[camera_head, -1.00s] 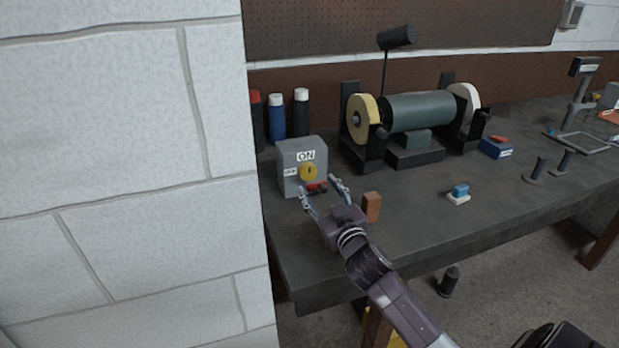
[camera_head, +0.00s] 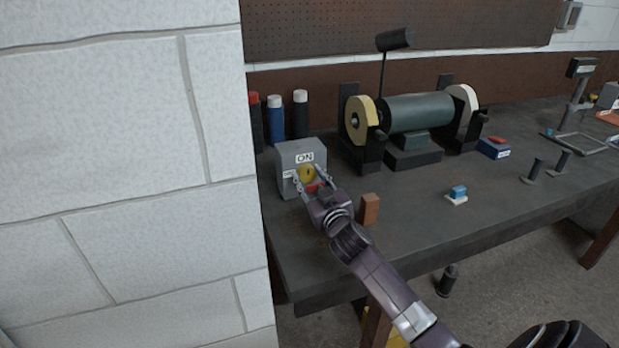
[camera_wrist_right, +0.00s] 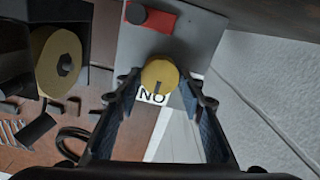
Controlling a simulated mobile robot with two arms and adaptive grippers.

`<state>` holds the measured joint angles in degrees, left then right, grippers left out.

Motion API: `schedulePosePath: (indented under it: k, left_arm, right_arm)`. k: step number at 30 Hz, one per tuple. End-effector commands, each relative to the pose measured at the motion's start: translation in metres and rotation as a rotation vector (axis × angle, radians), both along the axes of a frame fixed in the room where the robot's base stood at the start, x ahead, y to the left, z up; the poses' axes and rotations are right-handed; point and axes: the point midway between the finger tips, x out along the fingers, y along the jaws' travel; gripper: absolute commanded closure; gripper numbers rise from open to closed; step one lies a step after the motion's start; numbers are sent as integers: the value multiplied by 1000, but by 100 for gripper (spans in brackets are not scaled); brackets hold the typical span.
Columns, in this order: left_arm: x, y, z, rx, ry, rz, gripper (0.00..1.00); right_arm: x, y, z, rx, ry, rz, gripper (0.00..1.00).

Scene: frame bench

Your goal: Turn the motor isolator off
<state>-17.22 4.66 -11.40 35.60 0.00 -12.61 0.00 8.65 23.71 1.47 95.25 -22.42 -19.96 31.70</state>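The motor isolator is a grey box (camera_head: 288,157) at the left end of the bench, with an "ON" label (camera_head: 304,157) on its front. Its round yellow knob (camera_head: 308,173) has a dark mark; the knob also shows in the right wrist view (camera_wrist_right: 160,74). My right gripper (camera_head: 308,176) is in front of the box with its fingers open on either side of the knob. A red part (camera_wrist_right: 152,17) with a dark round piece sits beside the knob. My left gripper is not in view.
A bench grinder (camera_head: 418,112) stands behind and right of the box. Several bottles (camera_head: 276,118) stand behind it. A white block wall (camera_head: 120,170) borders the bench's left end.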

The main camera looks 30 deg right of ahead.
Motion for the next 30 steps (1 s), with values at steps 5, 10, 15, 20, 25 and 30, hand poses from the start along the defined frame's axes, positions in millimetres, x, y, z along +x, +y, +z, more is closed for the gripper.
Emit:
schedulePosePath:
  k: [5,10,15,20,25,30]
  left_arm:
    - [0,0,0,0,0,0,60]
    - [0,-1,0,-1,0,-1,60]
    - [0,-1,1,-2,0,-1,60]
    - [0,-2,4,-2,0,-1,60]
    - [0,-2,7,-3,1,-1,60]
    - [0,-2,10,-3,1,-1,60]
  right_arm:
    - [0,0,0,0,0,0,86]
    - [0,0,0,-3,1,0,91]
    - [0,0,0,-35,8,0,91]
    - [0,1,1,-110,25,0,91]
    - [0,1,1,-238,56,1,91]
    - [0,2,0,-393,94,1,91]
